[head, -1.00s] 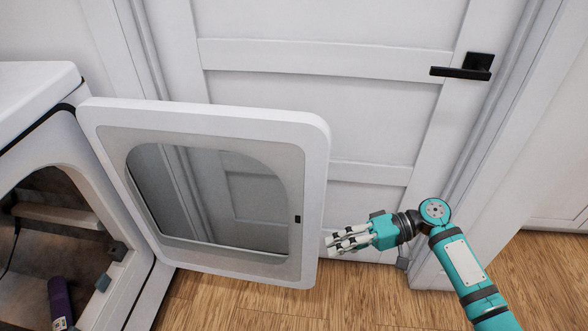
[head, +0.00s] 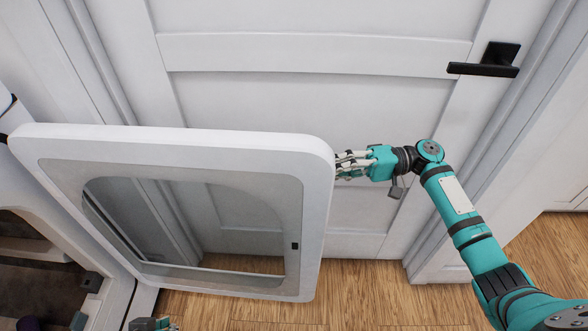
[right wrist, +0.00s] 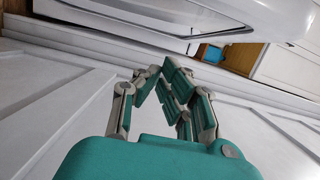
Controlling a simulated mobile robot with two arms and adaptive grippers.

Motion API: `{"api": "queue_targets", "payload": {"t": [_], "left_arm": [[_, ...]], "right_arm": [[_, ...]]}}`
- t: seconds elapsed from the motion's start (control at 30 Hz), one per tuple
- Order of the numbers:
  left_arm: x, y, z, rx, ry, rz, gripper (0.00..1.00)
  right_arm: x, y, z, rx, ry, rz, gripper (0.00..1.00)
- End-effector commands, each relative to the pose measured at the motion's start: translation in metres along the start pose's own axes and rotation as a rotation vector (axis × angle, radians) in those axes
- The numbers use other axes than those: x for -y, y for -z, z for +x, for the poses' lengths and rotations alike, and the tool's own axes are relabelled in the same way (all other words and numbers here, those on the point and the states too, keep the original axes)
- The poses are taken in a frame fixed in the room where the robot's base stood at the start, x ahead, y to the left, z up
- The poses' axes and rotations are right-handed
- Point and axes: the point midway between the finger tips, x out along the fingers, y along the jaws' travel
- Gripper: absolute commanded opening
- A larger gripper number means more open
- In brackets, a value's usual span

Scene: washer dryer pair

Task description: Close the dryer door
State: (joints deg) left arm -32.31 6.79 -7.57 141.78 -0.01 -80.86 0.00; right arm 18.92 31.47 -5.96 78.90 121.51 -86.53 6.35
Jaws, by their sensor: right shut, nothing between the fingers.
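The white dryer door (head: 318,200) with its grey window stands wide open in the head view, swung out from the dryer (head: 120,285) at the left. My right gripper (head: 345,165) is shut and empty at the door's free right edge. Its fingertips are partly hidden at that edge, and I cannot tell whether they touch it. In the right wrist view the shut fingers (right wrist: 160,75) point toward the door's pale rim (right wrist: 240,15), with a gap showing. A small teal and grey piece, likely my left gripper (head: 150,323), peeks in at the bottom edge; its fingers cannot be made out.
A white panelled room door (head: 300,100) with a black handle (head: 485,68) stands close behind the dryer door and my right arm. Wooden floor (head: 390,300) is clear below. A dark purple object (head: 30,324) shows slightly inside the drum at the bottom left.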

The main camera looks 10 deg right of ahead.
Motion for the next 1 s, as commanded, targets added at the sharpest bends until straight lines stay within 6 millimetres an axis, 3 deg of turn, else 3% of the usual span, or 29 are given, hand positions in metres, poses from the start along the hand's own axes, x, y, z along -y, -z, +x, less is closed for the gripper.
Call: {"api": "queue_targets", "payload": {"t": [0.17, 0.53, 0.73, 1.0], "left_arm": [[0.0, 0.002, 0.001, -0.012, -0.001, 0.0, 0.0], [-0.002, 0.017, 0.003, -0.081, -0.004, 0.003, 0.0], [-0.002, 0.012, 0.002, -0.056, -0.003, 0.002, 0.0], [-0.002, 0.011, 0.002, -0.049, -0.003, 0.002, 0.0]], "right_arm": [[0.0, -0.001, 0.022, 0.003, 0.0, -0.001, 0.0], [0.0, -0.001, 0.101, 0.003, 0.002, -0.002, 0.0], [-0.001, -0.029, 0.105, 0.001, -0.002, 0.001, 0.0], [-0.001, -0.04, 0.108, 0.0, -0.001, 0.001, 0.0]]}}
